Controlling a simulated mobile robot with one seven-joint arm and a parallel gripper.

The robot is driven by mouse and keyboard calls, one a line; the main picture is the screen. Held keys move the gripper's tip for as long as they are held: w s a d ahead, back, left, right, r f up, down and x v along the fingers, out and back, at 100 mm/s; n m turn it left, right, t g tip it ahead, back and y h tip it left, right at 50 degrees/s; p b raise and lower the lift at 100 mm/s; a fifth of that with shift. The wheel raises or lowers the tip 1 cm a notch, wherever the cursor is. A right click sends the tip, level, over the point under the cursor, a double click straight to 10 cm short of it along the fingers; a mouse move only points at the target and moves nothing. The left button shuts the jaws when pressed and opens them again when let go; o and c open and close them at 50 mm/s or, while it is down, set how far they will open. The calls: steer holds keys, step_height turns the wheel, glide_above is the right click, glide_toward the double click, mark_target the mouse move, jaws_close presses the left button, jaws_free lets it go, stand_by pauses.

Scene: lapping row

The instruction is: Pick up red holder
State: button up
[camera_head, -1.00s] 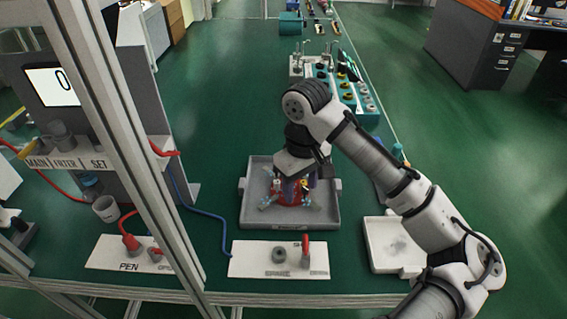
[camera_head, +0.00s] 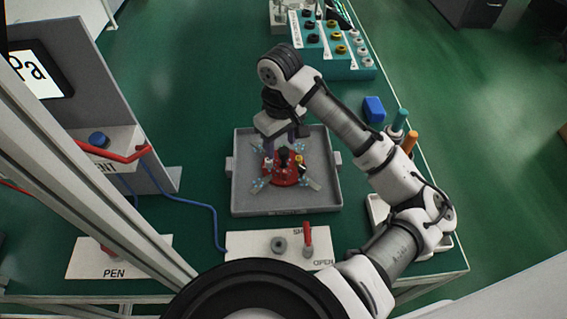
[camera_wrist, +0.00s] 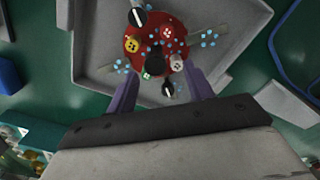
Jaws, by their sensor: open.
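The red holder (camera_head: 284,178) is a round red disc carrying several small round parts in black, white and yellow. It lies inside a grey square tray (camera_head: 242,196), with small blue bits and pale strips around it. My gripper (camera_head: 284,145) is above the tray, over the far side of the holder, with its purple fingers apart. In the wrist view the red holder (camera_wrist: 160,28) shows ahead of and between the two open fingers (camera_wrist: 162,72), with nothing held. The frames do not show the exact height gap.
A white panel (camera_head: 250,243) with a grey knob and red lever lies in front of the tray. A blue cable runs at left beside a grey console (camera_head: 100,90). A teal rack (camera_head: 325,50) stands at the back. A blue block (camera_head: 374,109) sits to the right.

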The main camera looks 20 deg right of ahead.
mark_target(283, 165)
steer(key=shift+d+f+p, duration=0.15)
steer(key=shift+f+p, duration=0.1)
steer(key=shift+f, duration=1.45)
steer(key=shift+d+f+p, duration=0.15)
steer(key=shift+f+p, duration=0.05)
steer(key=shift+f, duration=1.5)
steer(key=shift+c, duration=0.3)
steer(key=shift+w, duration=0.1)
jaws_close()
